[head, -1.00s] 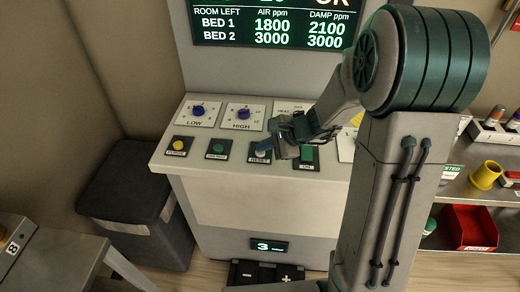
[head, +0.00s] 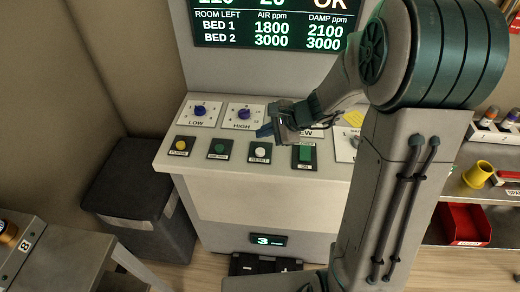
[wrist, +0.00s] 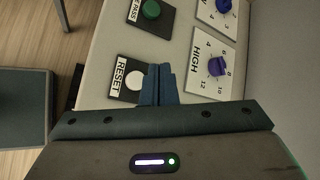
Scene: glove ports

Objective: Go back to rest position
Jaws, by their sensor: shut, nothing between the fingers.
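My gripper (head: 265,132) is over the sloped control panel (head: 225,172) of the grey console, above the row of buttons and near the HIGH dial (head: 243,114). In the wrist view my gripper (wrist: 158,72) has its blue fingers together with nothing between them. The white RESET button (head: 261,152) is just below the fingertips in the head view, and it also shows beside them in the wrist view (wrist: 134,80). The fingers look raised off the panel.
A dark bin (head: 135,190) stands left.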

